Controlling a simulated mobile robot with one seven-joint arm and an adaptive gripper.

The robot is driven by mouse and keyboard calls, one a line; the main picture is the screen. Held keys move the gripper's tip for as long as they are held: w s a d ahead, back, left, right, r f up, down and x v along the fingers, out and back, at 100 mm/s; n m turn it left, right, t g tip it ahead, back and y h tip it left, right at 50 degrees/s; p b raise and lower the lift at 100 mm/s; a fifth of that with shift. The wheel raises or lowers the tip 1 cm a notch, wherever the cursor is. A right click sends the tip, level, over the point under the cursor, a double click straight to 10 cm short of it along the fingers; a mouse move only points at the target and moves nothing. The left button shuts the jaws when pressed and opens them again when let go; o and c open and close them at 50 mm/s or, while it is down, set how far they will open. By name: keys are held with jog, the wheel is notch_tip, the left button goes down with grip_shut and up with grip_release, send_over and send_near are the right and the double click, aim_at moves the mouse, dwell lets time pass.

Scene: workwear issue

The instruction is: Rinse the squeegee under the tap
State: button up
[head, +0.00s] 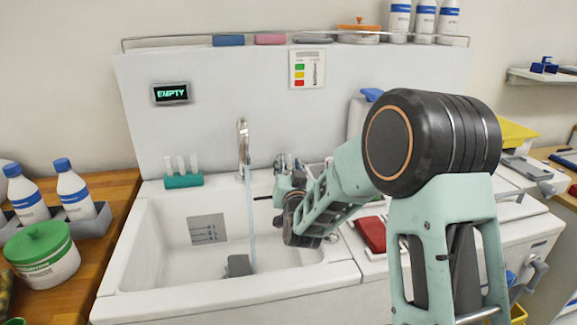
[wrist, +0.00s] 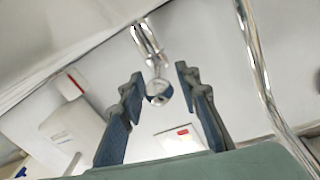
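The chrome tap (head: 243,148) stands at the back of the white sink (head: 150,240), and a pale blue stream of water (head: 251,215) falls from its spout into the basin. My gripper (head: 277,190) is beside the tap, above the basin's right part. In the wrist view my gripper (wrist: 160,84) is open, its two dark fingers on either side of a round chrome fitting (wrist: 158,92), with gaps visible. I cannot make out the squeegee for certain; a small dark grey object (head: 238,265) lies in the basin near where the water lands.
A red item (head: 370,235) lies on the surface right of the basin, close to my arm. A teal holder (head: 183,181) with white tubes stands on the left back ledge. Bottles (head: 76,188) and a green-lidded tub (head: 43,253) stand on the left counter. A display (head: 171,94) reads EMPTY.

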jog(key=shift+s+f, duration=0.1)
jog(key=shift+s, duration=0.05)
jog(key=s+d, duration=0.2)
jog(key=s, duration=0.9)
jog(key=shift+s, duration=0.3)
jog(key=shift+c, duration=0.4)
